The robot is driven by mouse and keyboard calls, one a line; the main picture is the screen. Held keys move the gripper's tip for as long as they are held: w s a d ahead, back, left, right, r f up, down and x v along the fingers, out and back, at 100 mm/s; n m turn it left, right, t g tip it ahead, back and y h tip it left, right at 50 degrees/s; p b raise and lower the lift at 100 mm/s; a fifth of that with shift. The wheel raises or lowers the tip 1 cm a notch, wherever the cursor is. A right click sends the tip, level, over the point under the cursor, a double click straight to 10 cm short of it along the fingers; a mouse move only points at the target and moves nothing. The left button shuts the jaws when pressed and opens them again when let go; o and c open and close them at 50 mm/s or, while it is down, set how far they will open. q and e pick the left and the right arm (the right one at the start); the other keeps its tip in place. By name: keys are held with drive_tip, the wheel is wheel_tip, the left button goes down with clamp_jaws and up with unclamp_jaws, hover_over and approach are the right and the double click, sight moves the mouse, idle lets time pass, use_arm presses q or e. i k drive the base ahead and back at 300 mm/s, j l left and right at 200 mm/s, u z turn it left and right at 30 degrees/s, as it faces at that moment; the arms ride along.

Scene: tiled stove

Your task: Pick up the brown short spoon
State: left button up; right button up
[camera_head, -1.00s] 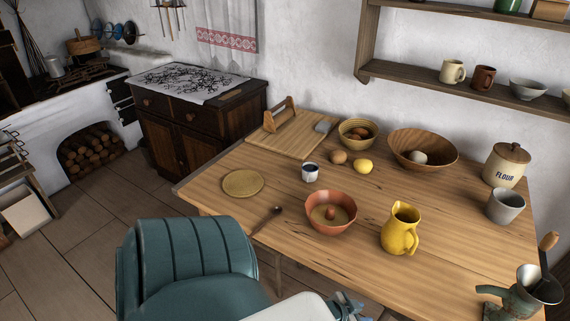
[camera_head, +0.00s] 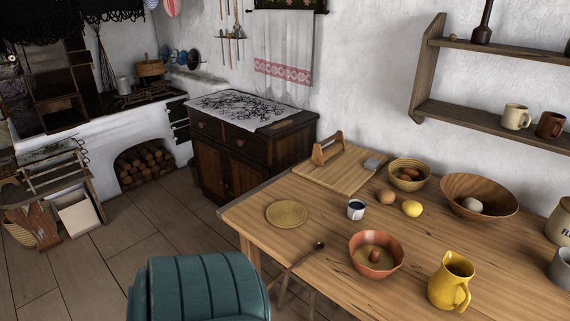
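A brown short spoon (camera_head: 297,264) lies at the front edge of the wooden table (camera_head: 330,203). Its dark bowl end is on the tabletop to the left of the terracotta bowl (camera_head: 357,255), and its handle points down-left toward the table edge. The spoon appears clear of the bowl. Neither of my grippers shows in the head view now.
A teal chair (camera_head: 200,288) stands in front of the table's left end. A round woven mat (camera_head: 287,214), a small mug (camera_head: 355,209) and a yellow jug (camera_head: 451,282) are near the spoon. Open floor (camera_head: 150,235) lies to the left.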

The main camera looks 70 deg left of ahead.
sight(318, 246)
drive_tip(key=k+j+u, duration=0.1)
drive_tip(key=u, duration=1.7)
